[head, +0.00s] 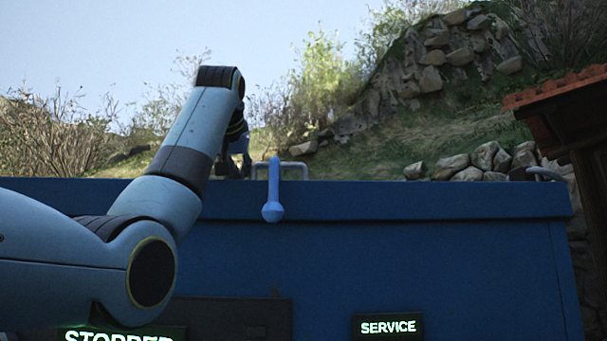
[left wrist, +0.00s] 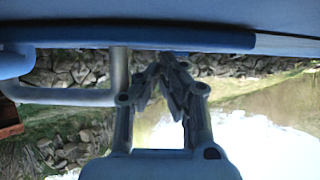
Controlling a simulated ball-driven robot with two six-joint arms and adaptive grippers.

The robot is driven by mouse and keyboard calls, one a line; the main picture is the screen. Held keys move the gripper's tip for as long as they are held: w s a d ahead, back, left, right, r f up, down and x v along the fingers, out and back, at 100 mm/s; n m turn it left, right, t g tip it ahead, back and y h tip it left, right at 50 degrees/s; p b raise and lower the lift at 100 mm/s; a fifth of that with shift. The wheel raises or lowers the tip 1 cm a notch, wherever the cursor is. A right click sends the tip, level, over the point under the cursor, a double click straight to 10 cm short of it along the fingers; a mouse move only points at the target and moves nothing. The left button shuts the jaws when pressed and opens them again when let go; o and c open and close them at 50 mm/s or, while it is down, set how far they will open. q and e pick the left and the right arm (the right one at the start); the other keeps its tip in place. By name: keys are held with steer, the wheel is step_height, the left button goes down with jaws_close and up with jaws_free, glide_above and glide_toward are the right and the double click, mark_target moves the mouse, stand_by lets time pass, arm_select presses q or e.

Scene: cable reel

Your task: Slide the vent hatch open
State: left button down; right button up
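A grey bar handle (head: 294,166) stands on the top edge of the big blue housing (head: 420,240). Which part is the vent hatch itself I cannot tell; the top surface is hidden from the head view. My left gripper (head: 236,165) is at that edge, just left of the handle. In the left wrist view, the fingers of my left gripper (left wrist: 165,68) come together beside the grey handle (left wrist: 60,96), below a blue edge (left wrist: 190,38). They look shut, with nothing clearly between them. My right gripper is not in view.
A blue lever (head: 272,190) with a knobbed end stands in front of the housing's top edge. Lit signs read SERVICE (head: 388,327) and STOPPED (head: 120,335), partly cut off. Another grey handle (head: 545,173) is at the far right. A tiled roof (head: 560,92) juts in at right.

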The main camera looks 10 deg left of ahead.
mark_target(290, 168)
arm_select(q)
steer(key=shift+w+d, duration=0.45)
steer(key=shift+d, duration=1.5)
steer(key=shift+w+d, duration=0.5)
steer(key=shift+d, duration=1.4)
steer(key=shift+w+d, duration=0.45)
steer(key=shift+d, duration=1.5)
steer(key=shift+a+r, duration=0.35)
steer(key=shift+r, duration=0.2)
steer(key=shift+s+a+r, duration=0.25)
steer(key=shift+a+r, duration=0.45)
steer(key=shift+r, duration=0.25)
steer(key=shift+s+d+b, duration=0.1)
steer(key=shift+s+b, duration=0.1)
steer(key=shift+b, duration=0.1)
steer(key=s+d+b, duration=0.1)
steer(key=s+b, duration=0.1)
steer(key=s, duration=0.1)
steer(key=s+r+b, duration=0.1)
steer(key=s+b, duration=0.1)
steer(key=s, duration=0.2)
steer(key=s+d+b, duration=0.1)
steer(key=s+b, duration=0.1)
steer(key=s, duration=0.1)
steer(key=shift+s+d+r, duration=0.25)
steer(key=shift+d+r, duration=0.05)
steer(key=shift+r, duration=0.05)
steer(key=shift+s+r+b, duration=0.15)
steer(key=shift+s+b, duration=0.2)
steer(key=shift+s, duration=0.1)
